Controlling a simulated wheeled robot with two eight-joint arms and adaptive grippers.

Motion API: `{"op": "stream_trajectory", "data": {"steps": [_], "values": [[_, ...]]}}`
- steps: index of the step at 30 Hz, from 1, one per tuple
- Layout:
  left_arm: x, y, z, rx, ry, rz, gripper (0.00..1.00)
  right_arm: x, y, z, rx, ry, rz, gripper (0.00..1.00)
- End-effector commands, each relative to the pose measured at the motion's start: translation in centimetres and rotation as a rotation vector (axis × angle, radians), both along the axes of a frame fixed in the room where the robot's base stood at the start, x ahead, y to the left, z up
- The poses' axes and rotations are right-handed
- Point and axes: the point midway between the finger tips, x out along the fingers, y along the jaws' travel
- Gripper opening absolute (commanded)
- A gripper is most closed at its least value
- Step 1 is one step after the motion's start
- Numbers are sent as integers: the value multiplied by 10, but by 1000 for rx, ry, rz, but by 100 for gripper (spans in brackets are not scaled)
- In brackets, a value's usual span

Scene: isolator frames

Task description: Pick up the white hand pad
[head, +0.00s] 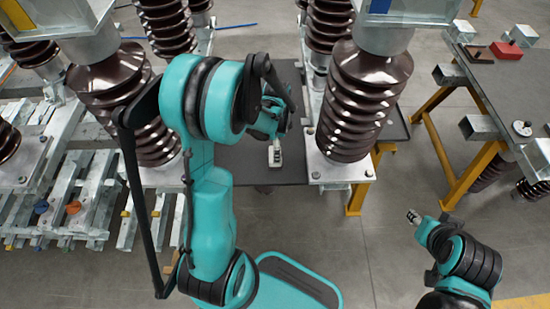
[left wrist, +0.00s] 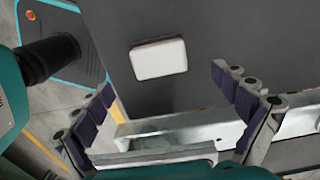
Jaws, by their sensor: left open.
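The white hand pad (left wrist: 158,59) is a small rounded block lying on a dark grey flat surface (left wrist: 205,25) in the left wrist view. My left gripper (left wrist: 163,88) is open, with its two dark-padded fingers spread wide and nothing between them. The pad lies ahead of the fingers, apart from them. In the head view, a small pale object (head: 274,154) shows on the dark board just below my left wrist; I cannot tell whether it is the pad. My right gripper (head: 413,216) is low at the right, over the floor; its fingers are too small to judge.
Brown ribbed insulators (head: 362,100) on metal bases stand on both sides of the dark board. A metal beam (left wrist: 180,130) crosses between my left fingers' view. A yellow-legged bench (head: 437,100) with a red block (head: 507,51) is at the right. Floor between is clear.

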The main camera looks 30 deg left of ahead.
Motion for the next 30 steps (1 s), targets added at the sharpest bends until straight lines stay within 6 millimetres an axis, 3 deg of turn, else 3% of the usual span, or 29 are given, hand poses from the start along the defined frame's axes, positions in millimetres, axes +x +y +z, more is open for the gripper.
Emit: {"op": "stream_trajectory", "data": {"steps": [12,20,27,30], "values": [[-3,3,-55,0,-2,1,97,0,0,-31,0,0,0,39],[-3,3,-57,0,-2,2,97,0,0,-30,0,0,0,39],[-3,3,-56,0,-2,2,37,0,0,-30,0,0,0,39],[-3,3,-56,0,-2,2,37,0,0,-30,0,0,0,39]]}}
